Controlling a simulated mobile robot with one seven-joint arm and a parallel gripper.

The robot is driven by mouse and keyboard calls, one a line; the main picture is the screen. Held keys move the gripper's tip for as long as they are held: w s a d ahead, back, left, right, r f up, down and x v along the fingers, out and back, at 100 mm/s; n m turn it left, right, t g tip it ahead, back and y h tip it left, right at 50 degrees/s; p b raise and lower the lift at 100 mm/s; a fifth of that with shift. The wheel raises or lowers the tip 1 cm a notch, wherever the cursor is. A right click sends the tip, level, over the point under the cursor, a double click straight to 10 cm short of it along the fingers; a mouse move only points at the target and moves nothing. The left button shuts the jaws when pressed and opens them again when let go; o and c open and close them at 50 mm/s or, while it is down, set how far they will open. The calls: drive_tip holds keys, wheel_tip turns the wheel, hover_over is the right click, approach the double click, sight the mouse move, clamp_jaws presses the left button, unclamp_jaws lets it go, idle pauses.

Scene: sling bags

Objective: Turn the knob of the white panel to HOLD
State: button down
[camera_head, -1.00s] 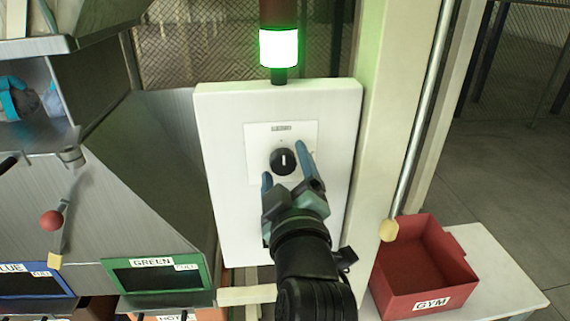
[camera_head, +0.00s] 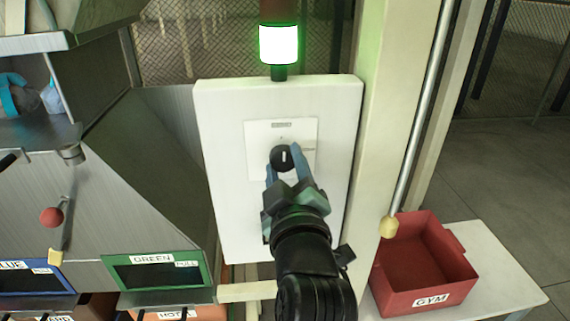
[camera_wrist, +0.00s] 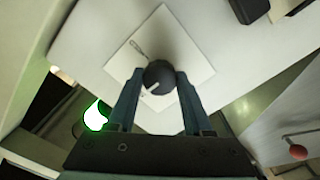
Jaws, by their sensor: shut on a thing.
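The white panel (camera_head: 225,190) stands upright and carries a square plate (camera_head: 256,135) with a black round knob (camera_head: 280,157). The knob has a white pointer mark, which points about straight up in the head view. My gripper (camera_head: 285,165) reaches the panel from the front, its two blue fingers on either side of the knob and shut on it. In the wrist view the knob (camera_wrist: 159,76) sits between the fingertips. The small lettering on the plate is too small to read, so I cannot tell which mark is HOLD.
A lamp (camera_head: 279,45) glows green above the panel. A red GYM bin (camera_head: 430,290) stands on a white table (camera_head: 500,265) at the right. A metal chute (camera_head: 140,160) and a bin with a green GREEN frame (camera_head: 205,270) are at the left. A pale post (camera_head: 385,130) stands right of the panel.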

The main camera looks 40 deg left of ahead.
drive_tip(key=m, duration=0.4)
drive_tip(key=shift+m+p, duration=0.3)
drive_tip(key=m+p, duration=0.1)
drive_tip(key=m, duration=0.3)
drive_tip(key=shift+m, duration=0.3)
drive_tip(key=m+p, duration=0.2)
drive_tip(key=m, duration=0.2)
drive_tip(key=shift+r, duration=0.1)
drive_tip(key=shift+m+p, duration=1.2)
drive_tip(key=shift+m, duration=0.9)
drive_tip(key=shift+c, duration=1.5)
unclamp_jaws()
drive_tip(key=shift+s, duration=0.1)
